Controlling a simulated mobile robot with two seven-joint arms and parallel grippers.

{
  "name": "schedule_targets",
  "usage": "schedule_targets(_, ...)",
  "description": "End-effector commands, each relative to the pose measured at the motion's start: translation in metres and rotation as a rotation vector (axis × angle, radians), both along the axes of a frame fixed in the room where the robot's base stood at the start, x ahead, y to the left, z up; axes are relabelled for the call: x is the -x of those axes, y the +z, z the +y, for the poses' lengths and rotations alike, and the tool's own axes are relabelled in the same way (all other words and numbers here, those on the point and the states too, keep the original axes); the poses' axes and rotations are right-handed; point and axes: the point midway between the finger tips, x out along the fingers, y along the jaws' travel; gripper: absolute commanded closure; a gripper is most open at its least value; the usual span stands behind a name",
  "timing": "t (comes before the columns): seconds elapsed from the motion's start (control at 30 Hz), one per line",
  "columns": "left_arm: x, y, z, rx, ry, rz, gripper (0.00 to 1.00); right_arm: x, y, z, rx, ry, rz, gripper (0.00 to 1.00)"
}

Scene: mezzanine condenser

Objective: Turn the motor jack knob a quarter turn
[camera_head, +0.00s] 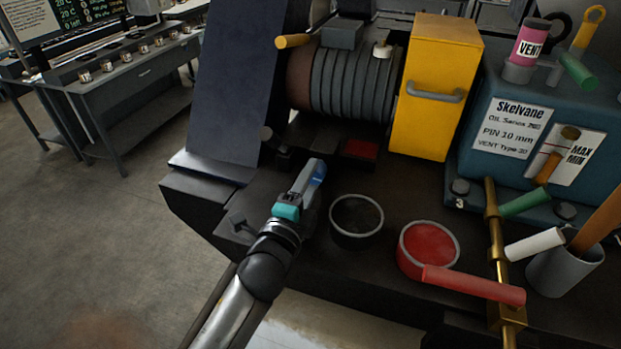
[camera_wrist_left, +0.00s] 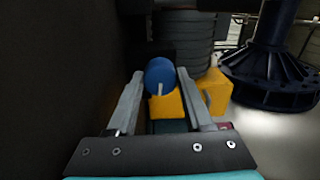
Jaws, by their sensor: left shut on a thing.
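A round blue knob (camera_wrist_left: 160,75) with a white mark on its face sits between the fingertips of my left gripper (camera_wrist_left: 160,88) in the left wrist view. The white mark runs close to upright on the lower part of the face. In the head view my left gripper (camera_head: 313,172) reaches in over the dark base, and a bit of blue (camera_head: 319,172) shows at its fingers. It is shut on the knob. The grey ribbed motor (camera_head: 352,82) lies just behind it. My right gripper is not in view.
A yellow box (camera_head: 433,95) with a grey handle stands right of the motor. A dark slanted panel (camera_head: 235,85) rises at left. A black round cup (camera_head: 356,218), a red pan (camera_head: 428,246) and a brass pipe (camera_head: 494,235) stand on the right.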

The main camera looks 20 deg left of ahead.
Motion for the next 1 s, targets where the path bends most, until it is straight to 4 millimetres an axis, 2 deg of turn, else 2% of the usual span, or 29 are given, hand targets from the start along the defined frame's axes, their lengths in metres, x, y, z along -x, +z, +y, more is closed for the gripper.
schedule_targets(0.57,-0.0002,0.0007,0.0005,0.037,0.001,-0.001,1.00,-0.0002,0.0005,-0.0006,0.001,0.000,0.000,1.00)
schedule_targets(0.6,-0.0002,0.0007,0.0005,0.037,0.001,-0.001,0.48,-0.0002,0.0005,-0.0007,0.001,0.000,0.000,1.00)
schedule_targets(0.87,-0.0001,0.0004,0.0002,0.036,0.001,0.000,0.19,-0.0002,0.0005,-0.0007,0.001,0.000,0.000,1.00)
schedule_targets(1.0,0.0000,0.0001,0.0001,0.036,0.000,0.000,0.19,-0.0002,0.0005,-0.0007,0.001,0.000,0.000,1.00)
